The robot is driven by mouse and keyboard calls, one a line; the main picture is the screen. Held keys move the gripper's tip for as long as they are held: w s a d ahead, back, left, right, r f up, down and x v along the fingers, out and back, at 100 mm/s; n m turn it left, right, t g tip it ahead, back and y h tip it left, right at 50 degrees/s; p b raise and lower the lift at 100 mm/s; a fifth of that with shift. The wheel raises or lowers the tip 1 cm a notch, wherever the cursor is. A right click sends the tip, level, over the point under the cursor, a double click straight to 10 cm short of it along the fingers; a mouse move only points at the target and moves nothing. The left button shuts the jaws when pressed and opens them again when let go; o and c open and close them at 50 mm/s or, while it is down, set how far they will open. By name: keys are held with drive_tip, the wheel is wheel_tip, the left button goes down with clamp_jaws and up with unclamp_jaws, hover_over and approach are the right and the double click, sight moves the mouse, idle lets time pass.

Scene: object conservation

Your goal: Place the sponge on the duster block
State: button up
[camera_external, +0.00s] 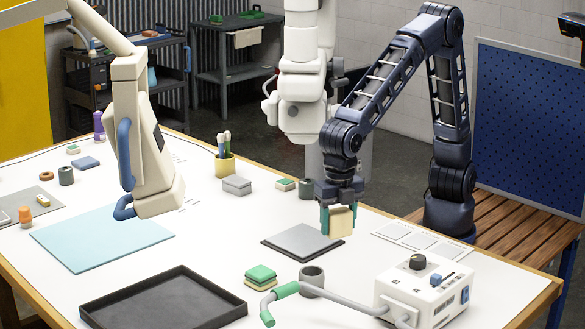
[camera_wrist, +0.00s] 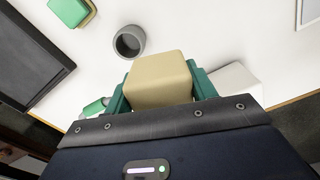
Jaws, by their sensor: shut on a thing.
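My gripper (camera_external: 338,221) has green fingers and is shut on a plain tan block that looks like the sponge (camera_external: 342,223). It holds the block above the table, near the right side of a flat grey plate. In the wrist view the sponge (camera_wrist: 160,80) sits between the two fingers (camera_wrist: 160,92). A green-and-cream stacked block (camera_external: 260,277), possibly the duster block, rests on the table left of a grey cup. It also shows at the top left of the wrist view (camera_wrist: 70,11). The gripper is apart from it.
The grey cup (camera_external: 312,281) stands beside the stacked block, with a green-handled hose (camera_external: 286,290) close by. A white control box (camera_external: 425,290) is at right. A black tray (camera_external: 160,308) lies in front. The grey plate (camera_external: 298,242) is bare. Another pale arm (camera_external: 140,150) stands left.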

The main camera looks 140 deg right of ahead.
drive_tip(key=w+d+f+m, duration=0.6)
drive_tip(key=d+m, duration=0.2)
drive_tip(key=m, duration=0.9)
hover_over(260, 271)
drive_tip(key=s+a, duration=0.1)
drive_tip(key=shift+f, duration=0.45)
drive_tip(key=shift+w+d+r+m, duration=0.2)
drive_tip(key=shift+w+d+m, duration=0.25)
drive_tip(key=shift+m, duration=0.35)
drive_tip(key=shift+f, duration=2.45)
drive_tip(key=shift+f, duration=0.1)
drive_tip(key=o, duration=1)
